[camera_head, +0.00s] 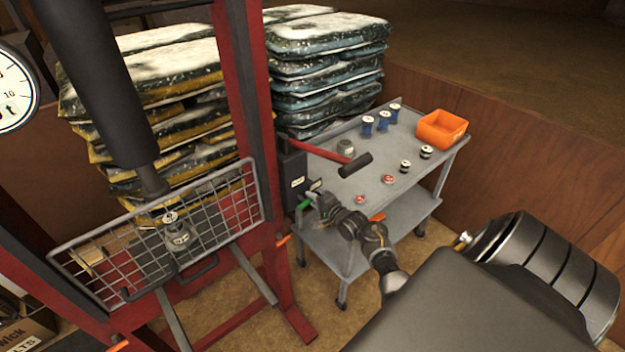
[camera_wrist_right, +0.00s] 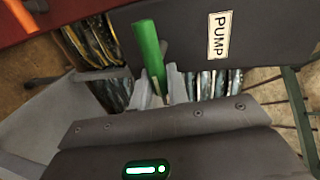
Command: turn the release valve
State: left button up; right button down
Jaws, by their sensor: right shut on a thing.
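The release valve shows as a green handle (camera_head: 304,204) low on the dark pump box (camera_head: 293,175), which is fixed to the red press frame. In the right wrist view the green handle (camera_wrist_right: 149,48) stands nearly upright, its lower end between my finger tips, beside the pump box (camera_wrist_right: 190,25) with its PUMP label. My right gripper (camera_head: 315,201) reaches in from the lower right and is shut on the green handle; its fingers also show in the right wrist view (camera_wrist_right: 158,85). The fingers partly hide the handle's base. My left gripper is not in view.
The red pump lever (camera_head: 316,151) with a black grip sticks out above my right gripper. A grey cart (camera_head: 385,197) behind it carries several spools and an orange bin (camera_head: 441,130). The red press frame (camera_head: 243,85) and mesh guard (camera_head: 112,272) stand left. Stacked bags (camera_head: 325,75) are behind.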

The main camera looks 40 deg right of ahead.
jog(key=c, duration=1.4)
grip_release()
jog(key=shift+c, duration=0.2)
jog(key=s+r+b, duration=0.1)
jog(key=s+r, duration=0.1)
jog(key=s, duration=0.8)
jog(key=shift+s, duration=0.3)
jog(key=shift+a, duration=0.1)
